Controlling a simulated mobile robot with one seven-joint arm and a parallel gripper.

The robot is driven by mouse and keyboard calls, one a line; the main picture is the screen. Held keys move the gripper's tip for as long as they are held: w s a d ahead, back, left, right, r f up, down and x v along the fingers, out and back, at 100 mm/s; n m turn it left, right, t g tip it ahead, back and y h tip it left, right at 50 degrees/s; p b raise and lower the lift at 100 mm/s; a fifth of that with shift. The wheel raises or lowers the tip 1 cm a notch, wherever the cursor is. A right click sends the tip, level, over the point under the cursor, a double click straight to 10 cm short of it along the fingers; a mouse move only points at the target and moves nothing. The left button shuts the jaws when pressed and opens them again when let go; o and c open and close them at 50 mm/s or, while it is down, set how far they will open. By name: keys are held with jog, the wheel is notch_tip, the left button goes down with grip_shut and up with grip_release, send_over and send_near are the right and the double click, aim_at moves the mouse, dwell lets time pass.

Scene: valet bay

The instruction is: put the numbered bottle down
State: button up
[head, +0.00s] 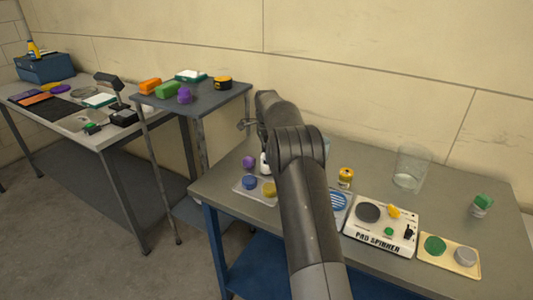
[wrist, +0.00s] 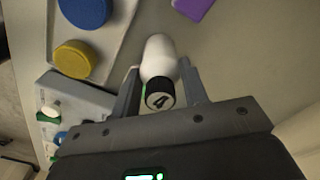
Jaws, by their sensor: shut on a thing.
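In the head view the white bottle (head: 264,163) shows just left of my arm, above or on the grey table (head: 225,180). My arm hides most of the gripper there. I cannot tell whether the bottle's base touches the table.
Beside the bottle is a pale tray (head: 258,196) with blue and yellow discs, and a purple piece (head: 249,162). Right of my arm stand a yellow jar (head: 346,178), the pad spinner (head: 380,228) and a clear glass container (head: 410,168). Bare tabletop lies towards the back right.

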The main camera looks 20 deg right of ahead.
jog(key=shift+f, duration=0.15)
jog(key=o, duration=1.1)
jog(key=shift+c, duration=0.2)
notch_tip(320, 180, up, 13)
jog(key=shift+s+f, duration=0.1)
jog(key=shift+f, duration=0.1)
jog(key=s+a+r+n+t, duration=0.1)
jog(key=s+a+r+n, duration=0.15)
jog(key=s+r, duration=0.4)
jog(key=s+a+r+n+t, duration=0.1)
jog(key=s+a+r+n, duration=0.2)
jog(key=s, duration=0.6)
jog(key=s+a+r+n+t, duration=0.1)
jog(key=s+r+n, duration=0.35)
jog(key=s, duration=0.35)
jog(key=s+a+f+n+t, duration=0.1)
jog(key=s+f+n, duration=0.3)
jog(key=s, duration=0.9)
jog(key=s+a+f+n+t, duration=0.1)
jog(key=s+f+n, duration=0.3)
jog(key=s, duration=0.9)
notch_tip(320, 180, down, 4)
jog(key=shift+s+a+r+t, duration=0.2)
jog(key=shift+a+r+t, duration=0.1)
jog(key=shift+a, duration=0.3)
